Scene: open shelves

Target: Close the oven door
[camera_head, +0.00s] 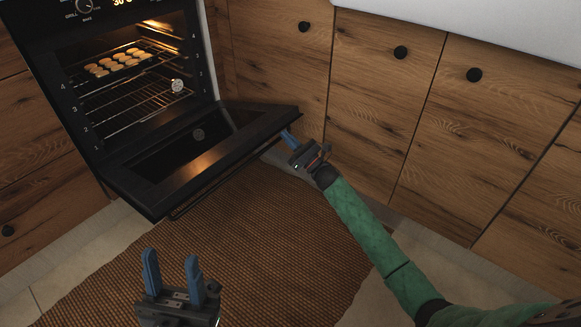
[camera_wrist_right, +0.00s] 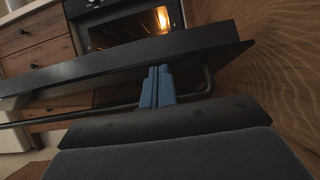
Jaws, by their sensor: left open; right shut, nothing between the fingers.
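The black oven (camera_head: 130,75) stands at the upper left in the head view, lit inside. Its oven door (camera_head: 200,145) is hinged at the bottom and hangs open, folded out toward me. A bar handle (camera_head: 215,185) runs along the door's outer edge. My right gripper (camera_head: 290,138) is shut and empty at the door's right outer corner. In the right wrist view its closed blue fingers (camera_wrist_right: 157,86) are at the door edge, by the handle (camera_wrist_right: 75,113); I cannot tell if they touch. My left gripper (camera_head: 172,272) is open and empty, low in front of the door.
A tray of round baked pieces (camera_head: 118,62) sits on an upper rack inside the oven. Wooden cabinets (camera_head: 385,95) with black knobs close off the right side, near my right arm. A brown woven rug (camera_head: 265,245) covers the floor in front.

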